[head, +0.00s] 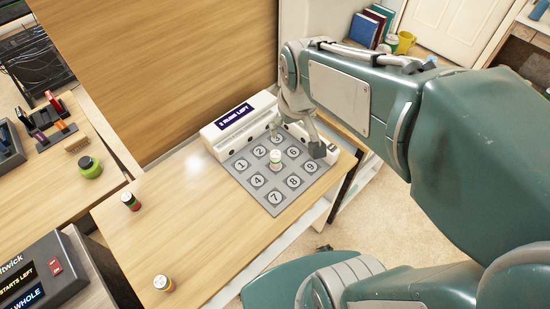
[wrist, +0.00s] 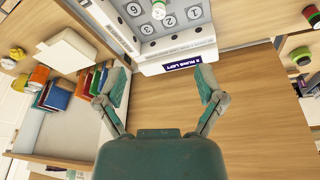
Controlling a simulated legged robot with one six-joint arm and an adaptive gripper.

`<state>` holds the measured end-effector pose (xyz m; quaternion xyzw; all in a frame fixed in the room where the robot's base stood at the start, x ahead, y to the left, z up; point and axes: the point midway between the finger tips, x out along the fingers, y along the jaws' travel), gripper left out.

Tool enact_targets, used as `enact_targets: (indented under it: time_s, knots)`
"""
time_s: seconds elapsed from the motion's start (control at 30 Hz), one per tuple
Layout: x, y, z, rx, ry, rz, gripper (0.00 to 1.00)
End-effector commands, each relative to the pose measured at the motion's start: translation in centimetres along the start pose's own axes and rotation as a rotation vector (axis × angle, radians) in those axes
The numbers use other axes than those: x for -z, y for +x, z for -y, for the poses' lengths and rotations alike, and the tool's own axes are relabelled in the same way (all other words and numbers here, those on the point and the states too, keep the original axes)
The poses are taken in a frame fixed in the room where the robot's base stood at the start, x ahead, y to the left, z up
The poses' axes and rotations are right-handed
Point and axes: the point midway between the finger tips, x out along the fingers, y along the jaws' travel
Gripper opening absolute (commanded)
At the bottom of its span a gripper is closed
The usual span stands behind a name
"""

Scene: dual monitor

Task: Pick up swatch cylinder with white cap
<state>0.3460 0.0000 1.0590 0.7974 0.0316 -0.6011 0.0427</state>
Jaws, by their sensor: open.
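A small swatch cylinder (head: 275,159) with a pale, whitish top and green and red bands stands upright on the grey numbered board (head: 243,178), near its middle. In the wrist view a white and green cylinder (wrist: 158,10) shows at the top edge, on the board. My gripper (head: 298,138) is over the back right of the board, apart from the cylinder. In the wrist view my gripper (wrist: 162,88) is open and empty, fingers wide apart.
A white console with a dark sign (head: 234,117) runs along the board's back edge. A green round jar (head: 90,167) stands on the left table. A labelled machine (head: 42,277) is at the lower left. The wooden table (head: 185,225) is mostly clear left of the board.

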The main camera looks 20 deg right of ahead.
Motion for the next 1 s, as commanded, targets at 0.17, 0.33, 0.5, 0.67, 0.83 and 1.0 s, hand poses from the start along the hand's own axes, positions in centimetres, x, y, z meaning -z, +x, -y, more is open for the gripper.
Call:
enact_targets:
  time_s: [0.17, 0.33, 0.5, 0.67, 0.83, 1.0]
  knots:
    - [2.4, 4.6, -0.3, 0.011, -0.040, 0.091, 0.87]
    - [4.1, 9.4, -0.5, 0.025, -0.080, 0.169, 0.87]
    - [5.0, 14.2, -0.6, 0.040, -0.116, 0.239, 0.87]
    - [5.2, 16.7, -0.6, 0.048, -0.135, 0.271, 0.87]
    - [4.9, 18.3, -0.6, 0.050, -0.138, 0.279, 0.87]
    - [4.1, 21.1, -0.5, 0.050, -0.138, 0.281, 0.87]
